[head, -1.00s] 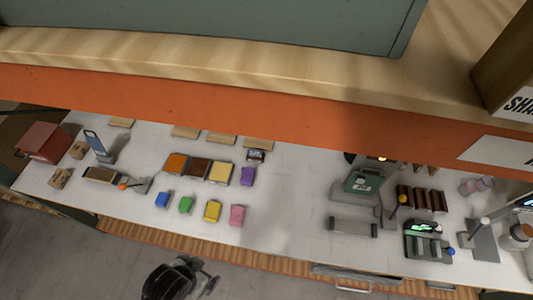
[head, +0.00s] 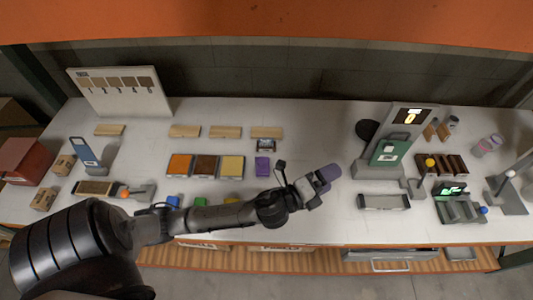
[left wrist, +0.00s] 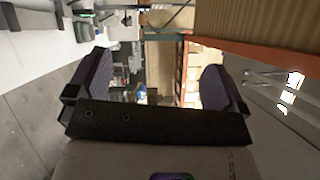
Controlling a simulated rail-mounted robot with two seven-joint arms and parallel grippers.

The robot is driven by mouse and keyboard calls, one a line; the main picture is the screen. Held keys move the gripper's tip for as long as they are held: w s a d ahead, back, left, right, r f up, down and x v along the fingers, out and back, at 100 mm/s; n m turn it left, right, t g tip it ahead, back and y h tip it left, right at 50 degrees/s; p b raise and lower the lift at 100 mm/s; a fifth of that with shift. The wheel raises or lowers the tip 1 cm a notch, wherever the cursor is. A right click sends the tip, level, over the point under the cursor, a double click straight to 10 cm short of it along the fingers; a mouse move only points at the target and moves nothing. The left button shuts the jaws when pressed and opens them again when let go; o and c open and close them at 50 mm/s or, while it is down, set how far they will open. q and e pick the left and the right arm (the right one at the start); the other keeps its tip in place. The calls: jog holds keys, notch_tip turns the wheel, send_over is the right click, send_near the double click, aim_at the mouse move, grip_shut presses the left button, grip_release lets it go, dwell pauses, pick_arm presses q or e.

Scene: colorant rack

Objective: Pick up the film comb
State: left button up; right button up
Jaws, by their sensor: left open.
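I cannot tell for sure which thing is the film comb. A flat blue-framed plate (head: 85,152) stands upright on a grey stand at the left of the white bench. A green plate (head: 388,152) leans on a grey stand right of centre. My left arm reaches in from the left across the bench front. Its gripper (head: 322,182) is open with purple finger pads, above the bench middle and short of the green plate's stand. In the left wrist view the gripper (left wrist: 157,82) has its fingers wide apart with nothing between them. My right gripper is not in view.
Orange, brown and yellow trays (head: 205,166) sit left of centre, with a purple block (head: 262,166) beside them. A grey tray (head: 384,202) lies at the front right. A sample board (head: 120,92) stands at the back left. An orange shelf edge (head: 270,22) hangs above.

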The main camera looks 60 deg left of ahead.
pick_arm(q)
jog(key=w+d+f+m+g+h+b, duration=0.15)
jog(key=w+d+m+h+b, duration=0.3)
jog(key=m+h, duration=0.75)
jog(key=m+g+y+b, duration=1.6)
jog(key=m+b, duration=0.5)
jog(key=m, duration=0.7)
send_near(266, 138)
jog(key=x, duration=0.5)
jog(key=shift+s+d+f+b, duration=0.1)
jog(key=shift+s+f+b, duration=0.1)
jog(key=shift+f+b, duration=0.15)
jog(key=shift+w+f+t+y, duration=0.1)
jog(key=shift+f+t+y, duration=0.2)
jog(key=shift+f, duration=0.45)
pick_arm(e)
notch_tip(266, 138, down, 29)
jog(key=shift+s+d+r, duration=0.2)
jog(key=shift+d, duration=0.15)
pick_arm(q)
jog(key=shift+b+x, duration=0.8)
jog(key=shift+x, duration=1.7)
jog(key=shift+w, duration=0.1)
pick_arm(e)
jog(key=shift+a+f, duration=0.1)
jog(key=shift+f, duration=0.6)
